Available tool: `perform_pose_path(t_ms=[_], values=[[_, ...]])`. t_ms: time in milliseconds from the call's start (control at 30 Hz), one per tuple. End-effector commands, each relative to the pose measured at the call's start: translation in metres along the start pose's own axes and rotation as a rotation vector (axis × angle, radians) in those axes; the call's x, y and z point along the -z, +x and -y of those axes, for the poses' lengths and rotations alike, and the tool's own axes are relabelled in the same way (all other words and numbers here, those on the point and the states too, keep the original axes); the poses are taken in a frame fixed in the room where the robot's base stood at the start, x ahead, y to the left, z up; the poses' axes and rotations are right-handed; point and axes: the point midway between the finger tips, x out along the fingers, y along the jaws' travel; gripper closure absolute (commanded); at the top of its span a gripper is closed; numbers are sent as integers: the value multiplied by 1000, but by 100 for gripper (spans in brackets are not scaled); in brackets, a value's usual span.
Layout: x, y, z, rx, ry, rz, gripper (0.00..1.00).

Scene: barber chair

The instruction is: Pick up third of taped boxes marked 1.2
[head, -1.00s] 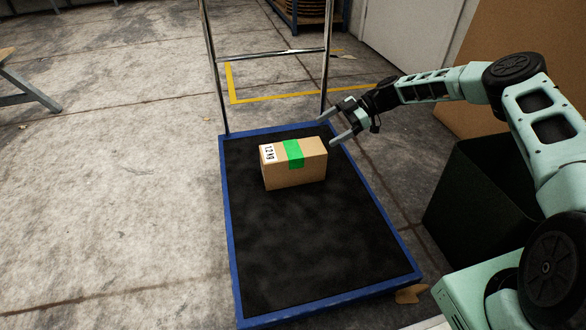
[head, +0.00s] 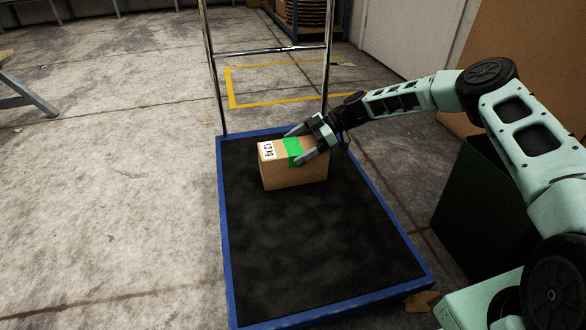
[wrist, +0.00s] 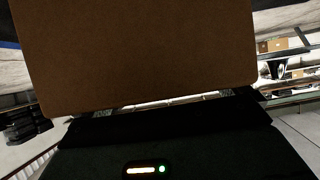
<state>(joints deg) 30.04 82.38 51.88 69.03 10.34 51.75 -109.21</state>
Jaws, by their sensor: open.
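One brown cardboard box (head: 294,174) sits on the black deck of a blue-edged cart. It has a green tape band (head: 292,150) and a white label reading about 1.2 kg at its left end. My gripper (head: 296,146) is open at the top of the box, coming from the right, with one finger over the far side and one over the near side near the tape. I cannot tell whether the fingers touch it. In the wrist view a plain brown face of the box (wrist: 135,50) fills the upper middle, close to my gripper.
The cart deck (head: 310,250) is bare in front of the box. The cart's chrome handle (head: 270,52) rises behind it. A dark open bin (head: 482,205) stands to the right, below my arm. Open concrete floor lies to the left.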

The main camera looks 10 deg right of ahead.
Motion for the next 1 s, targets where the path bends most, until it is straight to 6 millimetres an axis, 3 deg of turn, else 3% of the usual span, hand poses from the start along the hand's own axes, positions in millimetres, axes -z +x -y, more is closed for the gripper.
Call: perform_pose_path(t_ms=[233, 533, 1000], values=[[1, 2, 0, -1, 0, 0, 3], [1, 2, 0, -1, 0, 0, 86], [17, -7, -1, -3, -3, -3, 88]])
